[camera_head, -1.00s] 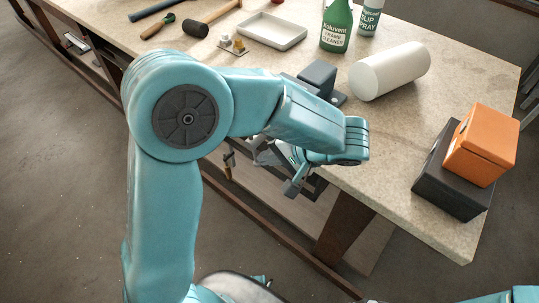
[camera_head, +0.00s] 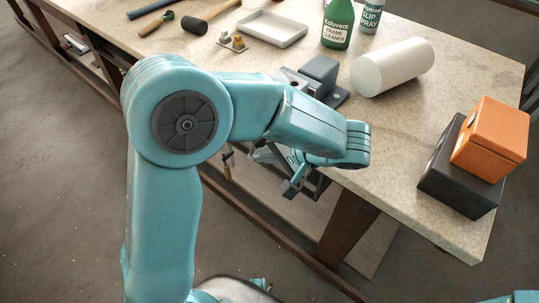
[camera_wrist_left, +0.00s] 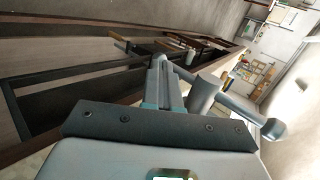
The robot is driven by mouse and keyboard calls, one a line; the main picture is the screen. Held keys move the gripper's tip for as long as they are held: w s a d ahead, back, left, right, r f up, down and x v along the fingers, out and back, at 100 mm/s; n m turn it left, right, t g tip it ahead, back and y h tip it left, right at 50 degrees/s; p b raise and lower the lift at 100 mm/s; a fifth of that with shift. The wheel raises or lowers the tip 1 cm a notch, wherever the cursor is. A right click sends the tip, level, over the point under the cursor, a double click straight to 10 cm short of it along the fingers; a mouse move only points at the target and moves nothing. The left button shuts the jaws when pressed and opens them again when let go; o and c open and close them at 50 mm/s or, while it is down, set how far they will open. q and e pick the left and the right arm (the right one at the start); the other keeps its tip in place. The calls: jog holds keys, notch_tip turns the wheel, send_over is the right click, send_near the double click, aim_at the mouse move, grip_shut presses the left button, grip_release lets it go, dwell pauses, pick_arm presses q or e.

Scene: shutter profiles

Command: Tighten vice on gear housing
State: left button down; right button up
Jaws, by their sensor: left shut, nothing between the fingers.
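The vice (camera_head: 319,72), a dark grey metal body, sits at the bench's front edge, partly hidden behind my left arm. In the left wrist view, its grey handle bar with rounded ends (camera_wrist_left: 236,106) crosses a thick screw end (camera_wrist_left: 203,94). My left gripper (camera_wrist_left: 161,66) is shut and empty. Its fingers point forward just left of the handle in that view; I cannot tell if they touch it. In the head view the gripper is below the bench edge, partly covered by my wrist. I cannot make out the gear housing. My right gripper is out of view.
An orange box (camera_head: 489,139) rests on a dark box (camera_head: 453,172) at right. Hand tools lie at back left.

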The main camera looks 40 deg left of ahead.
pick_arm(q)
jog(key=shift+a+f+y+b, duration=0.3)
jog(key=shift+a+f+b, duration=0.1)
jog(key=shift+a+b, duration=0.2)
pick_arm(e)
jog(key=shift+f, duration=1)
pick_arm(q)
jog(key=shift+w, duration=0.1)
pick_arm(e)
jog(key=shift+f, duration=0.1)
pick_arm(q)
jog(key=shift+f, duration=0.1)
